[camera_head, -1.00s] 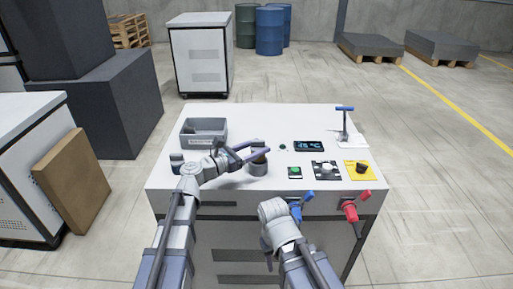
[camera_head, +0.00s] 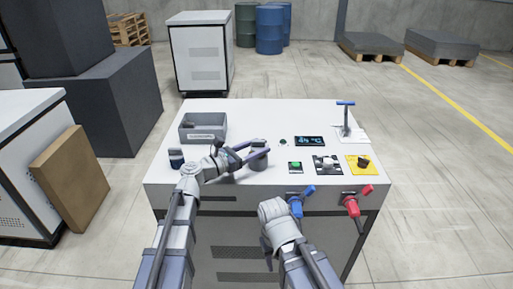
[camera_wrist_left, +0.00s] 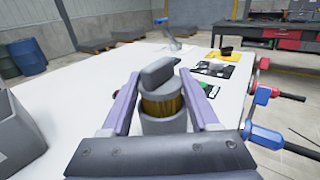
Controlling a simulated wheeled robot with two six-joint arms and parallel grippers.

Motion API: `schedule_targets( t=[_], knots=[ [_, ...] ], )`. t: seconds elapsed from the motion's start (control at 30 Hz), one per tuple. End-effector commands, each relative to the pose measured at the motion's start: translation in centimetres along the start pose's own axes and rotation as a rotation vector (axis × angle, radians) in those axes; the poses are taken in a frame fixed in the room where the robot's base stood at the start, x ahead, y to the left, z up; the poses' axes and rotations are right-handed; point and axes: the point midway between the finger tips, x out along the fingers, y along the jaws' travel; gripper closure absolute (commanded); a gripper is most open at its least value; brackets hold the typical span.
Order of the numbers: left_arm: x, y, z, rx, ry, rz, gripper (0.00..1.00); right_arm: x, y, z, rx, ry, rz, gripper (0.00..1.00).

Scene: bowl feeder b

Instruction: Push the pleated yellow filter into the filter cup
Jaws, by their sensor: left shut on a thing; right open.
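The pleated yellow filter (camera_wrist_left: 165,106) has a grey cap with a raised grip bar (camera_wrist_left: 158,72). It stands upright over the round grey filter cup (camera_wrist_left: 165,126). A band of yellow pleats shows above the cup's rim; whether its lower end is inside is hard to tell. My left gripper (camera_head: 256,153) is shut on the filter, one purple finger on each side. The cup (camera_head: 258,164) stands on the white table top. My right gripper (camera_head: 268,246) is open and low at the table's front, apart from the cup, mostly hidden by its wrist.
A grey bin (camera_head: 203,127) stands at the back left, and a small dark-and-white part (camera_head: 176,159) left of my arm. Right of the cup are a green button (camera_head: 295,166), a display (camera_head: 310,142) and a yellow-plated knob (camera_head: 362,162). Blue (camera_head: 297,205) and red (camera_head: 351,205) valves project in front.

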Motion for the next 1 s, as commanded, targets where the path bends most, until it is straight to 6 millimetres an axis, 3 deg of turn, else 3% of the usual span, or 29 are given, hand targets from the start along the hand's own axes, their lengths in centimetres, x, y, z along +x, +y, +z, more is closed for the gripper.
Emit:
schedule_targets(
  t=[0.8, 0.83, 1.0],
  knots=[
    [0.0, 0.0, -2.1, 0.000, 0.000, 0.000, 0.97, 2.1, -0.2, -0.1, 0.000, 0.000, 0.000, 0.50],
    [0.0, 0.0, -2.0, 0.000, 0.000, 0.000, 0.38, 2.0, -0.2, -0.1, 0.000, 0.000, 0.000, 0.50],
    [0.0, 0.0, -1.9, 0.000, 0.000, 0.000, 0.19, 1.9, -0.2, -0.1, 0.000, 0.000, 0.000, 0.50]
  ],
)
